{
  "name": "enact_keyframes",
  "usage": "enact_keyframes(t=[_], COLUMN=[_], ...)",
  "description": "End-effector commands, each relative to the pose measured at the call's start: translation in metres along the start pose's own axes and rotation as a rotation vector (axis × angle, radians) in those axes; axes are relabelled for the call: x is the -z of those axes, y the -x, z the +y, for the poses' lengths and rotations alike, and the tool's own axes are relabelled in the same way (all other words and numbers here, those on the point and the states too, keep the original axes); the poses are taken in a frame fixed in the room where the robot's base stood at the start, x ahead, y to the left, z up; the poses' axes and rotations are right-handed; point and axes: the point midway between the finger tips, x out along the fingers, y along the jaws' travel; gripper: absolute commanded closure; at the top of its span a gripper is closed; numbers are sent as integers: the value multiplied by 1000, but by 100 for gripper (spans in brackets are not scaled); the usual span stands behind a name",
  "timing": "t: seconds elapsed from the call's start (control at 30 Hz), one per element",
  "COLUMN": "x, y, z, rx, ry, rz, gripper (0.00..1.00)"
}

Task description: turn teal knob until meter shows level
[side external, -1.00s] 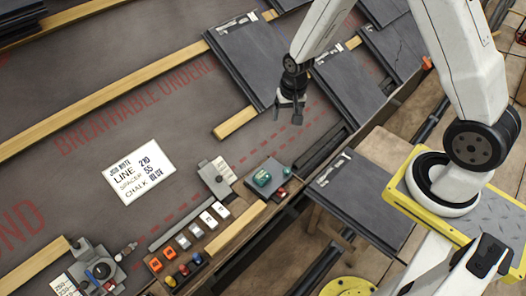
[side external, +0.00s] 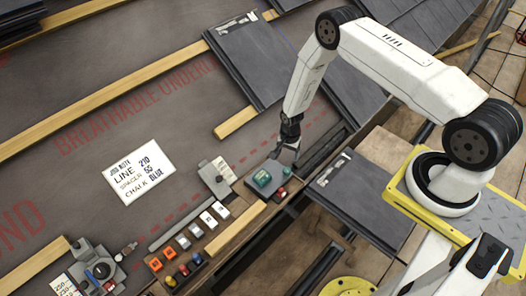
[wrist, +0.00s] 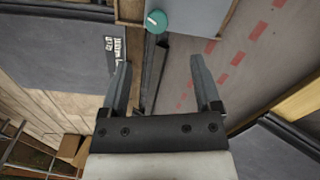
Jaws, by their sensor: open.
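The teal knob (wrist: 156,21) is round with a pale pointer line, at the top of the wrist view. It sits by the corner of a grey plate (wrist: 195,18). In the side view a grey box (side external: 279,168) carries a teal part (side external: 262,178) with a pale mark; I cannot tell whether this is the knob or the meter. My gripper (side external: 288,152) is over the far right end of that box. In the wrist view my gripper (wrist: 160,64) is open and empty, its fingertips apart from the knob. No meter reading is legible.
A grey device (side external: 215,178) with a pale scale stands left of the box. Orange and white blocks (side external: 188,237) line the batten below. A note card (side external: 138,172) lies on the underlay. A slate (side external: 360,200) lies at the right.

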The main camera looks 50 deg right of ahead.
Motion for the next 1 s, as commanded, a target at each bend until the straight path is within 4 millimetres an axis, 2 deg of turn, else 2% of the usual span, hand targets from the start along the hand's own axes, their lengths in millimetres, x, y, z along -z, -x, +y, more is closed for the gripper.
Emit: enact_keyframes(t=[0.13,0.57,1.0], x=[0,0,0], y=[-12,-19,-57], z=[4,4,4], rx=[-5,-6,-7], ry=[-31,-35,-34], rz=[-3,-3,-2], gripper=[19,19,19])
